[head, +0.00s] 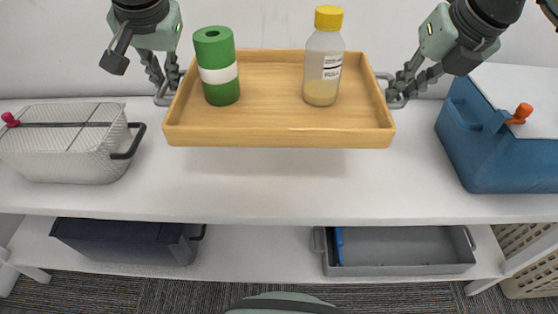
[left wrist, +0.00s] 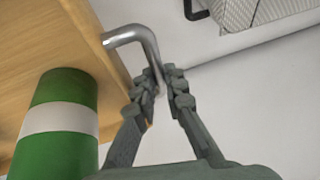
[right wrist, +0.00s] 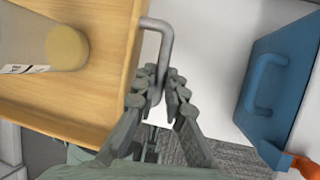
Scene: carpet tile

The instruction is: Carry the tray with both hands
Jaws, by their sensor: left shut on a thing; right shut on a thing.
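The wooden tray (head: 280,137) is held up above the white shelf in the head view, roughly level. A green cylinder with a white band (head: 218,75) stands on its left part. A clear bottle with a yellow cap (head: 323,62) stands on its right part. My left gripper (head: 163,82) is shut on the tray's left metal handle, seen closely in the left wrist view (left wrist: 135,33). My right gripper (head: 402,88) is shut on the right metal handle, which also shows in the right wrist view (right wrist: 165,40). Both objects stand upright.
A white wire basket (head: 70,155) stands on the shelf (head: 270,190) at left. A blue box with an orange-red part (head: 480,150) stands at right. The shelf between them is clear. A dark bin (head: 125,242) and a grey crate (head: 400,268) sit on the lower level.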

